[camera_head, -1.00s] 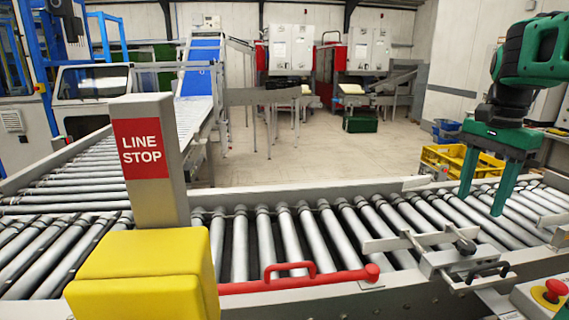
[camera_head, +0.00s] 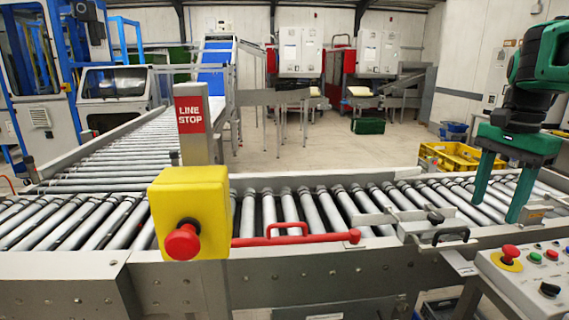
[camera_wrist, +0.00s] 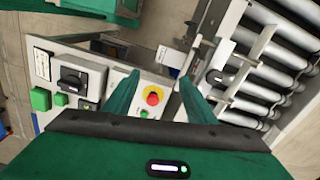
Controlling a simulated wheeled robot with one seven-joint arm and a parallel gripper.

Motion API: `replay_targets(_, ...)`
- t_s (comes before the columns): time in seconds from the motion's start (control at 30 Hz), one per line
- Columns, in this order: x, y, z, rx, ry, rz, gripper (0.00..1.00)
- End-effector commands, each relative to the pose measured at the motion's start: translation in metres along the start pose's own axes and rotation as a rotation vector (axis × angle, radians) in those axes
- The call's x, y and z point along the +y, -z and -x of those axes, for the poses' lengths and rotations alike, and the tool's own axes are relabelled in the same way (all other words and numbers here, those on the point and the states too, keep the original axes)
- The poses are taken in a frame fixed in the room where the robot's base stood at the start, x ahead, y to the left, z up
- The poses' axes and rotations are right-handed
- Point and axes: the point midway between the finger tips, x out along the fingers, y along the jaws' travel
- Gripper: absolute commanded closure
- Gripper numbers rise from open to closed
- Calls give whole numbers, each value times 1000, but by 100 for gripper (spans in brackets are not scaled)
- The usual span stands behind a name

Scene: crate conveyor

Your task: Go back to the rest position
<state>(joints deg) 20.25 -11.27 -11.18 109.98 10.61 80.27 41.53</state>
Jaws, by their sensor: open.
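My gripper (camera_head: 500,187) is at the right of the head view, its two green fingers pointing down and spread apart with nothing between them. It hangs over the right part of the roller conveyor (camera_head: 285,208), near the control panel (camera_head: 535,280). In the wrist view my gripper (camera_wrist: 160,98) is also open and empty. Beyond its fingers the wrist view shows the panel with a red stop button on a yellow ring (camera_wrist: 153,96) and, to the right, the conveyor's rollers (camera_wrist: 255,80).
A yellow box with a red button (camera_head: 190,215) stands at the conveyor's near edge. A grey LINE STOP post (camera_head: 192,122) is behind it. A red bar (camera_head: 295,238) and a metal clamp fixture (camera_head: 437,232) lie along the near rail. Yellow crates (camera_head: 450,156) stand behind the conveyor.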

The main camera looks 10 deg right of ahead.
Motion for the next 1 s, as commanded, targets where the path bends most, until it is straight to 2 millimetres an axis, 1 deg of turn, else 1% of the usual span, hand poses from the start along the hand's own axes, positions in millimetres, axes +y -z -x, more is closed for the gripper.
replay_targets(0.03, 0, -1, 0, 0, 0, 2, 49)
replay_targets(0.23, 14, -25, -28, -2, -3, 157, 49)
replay_targets(0.37, 27, -39, -46, -4, -3, 258, 49)
replay_targets(0.57, 54, -63, -83, -7, -3, 453, 49)
replay_targets(0.8, 103, -103, -146, -12, 0, 770, 49)
replay_targets(0.9, 116, -112, -162, -13, 0, 852, 49)
replay_targets(1.0, 122, -115, -170, -12, 1, 892, 49)
